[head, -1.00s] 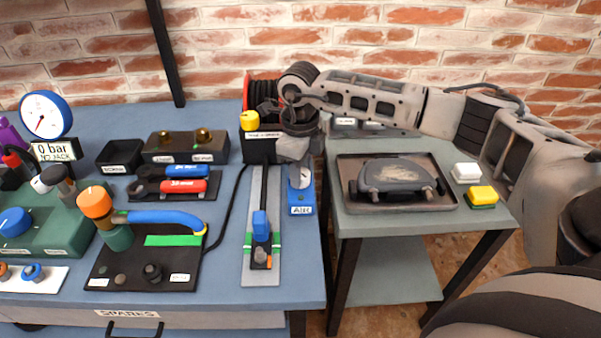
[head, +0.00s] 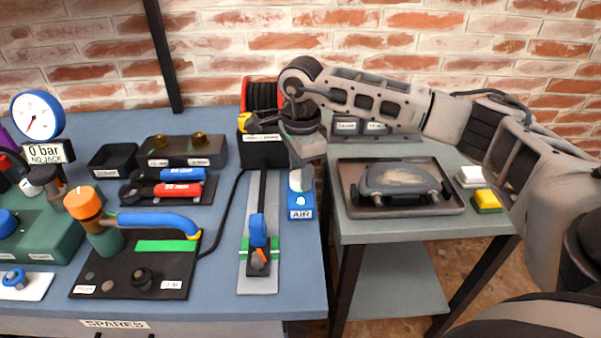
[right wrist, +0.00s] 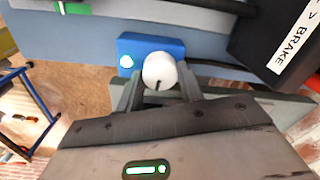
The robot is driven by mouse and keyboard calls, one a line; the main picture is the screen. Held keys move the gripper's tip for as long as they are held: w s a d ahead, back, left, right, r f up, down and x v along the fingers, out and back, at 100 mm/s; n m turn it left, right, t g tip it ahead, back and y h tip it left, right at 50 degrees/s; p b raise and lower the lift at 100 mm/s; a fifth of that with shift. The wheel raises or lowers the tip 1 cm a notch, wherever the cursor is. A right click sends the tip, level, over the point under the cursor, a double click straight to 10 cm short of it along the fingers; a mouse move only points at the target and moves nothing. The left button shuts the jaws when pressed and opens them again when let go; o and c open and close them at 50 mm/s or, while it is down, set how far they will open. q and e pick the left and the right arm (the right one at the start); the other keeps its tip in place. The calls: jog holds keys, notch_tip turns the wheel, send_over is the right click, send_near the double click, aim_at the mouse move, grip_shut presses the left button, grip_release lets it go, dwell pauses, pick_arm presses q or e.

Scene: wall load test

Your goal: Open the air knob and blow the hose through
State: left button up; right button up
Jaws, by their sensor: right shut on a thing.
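The air knob (head: 297,181) is a round white knob on a blue block labelled AIR (head: 301,213), at the right edge of the blue bench. My right gripper (head: 298,162) reaches down onto it from behind. In the right wrist view, the gripper's fingers (right wrist: 160,92) are shut on both sides of the white knob (right wrist: 160,70), which has a dark mark on its face. A blue hose-like tube (head: 158,220) runs from an orange-topped green post (head: 84,203) to a yellow end over a black plate. My left gripper is not in view.
A black brake box (head: 263,152) and red reel (head: 262,95) stand left of my gripper. A grey strip with a blue lever (head: 258,230) lies in front. A gauge (head: 37,117) stands far left with a "0 bar" sign. A side table holds a tray (head: 455,205).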

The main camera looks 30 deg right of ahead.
jog(key=shift+r+n, duration=0.1)
jog(key=shift+n, duration=0.4)
jog(key=o, duration=1)
jog(key=r, duration=1.6)
jog(key=shift+s, duration=0.2)
jog(key=shift+f, duration=0.1)
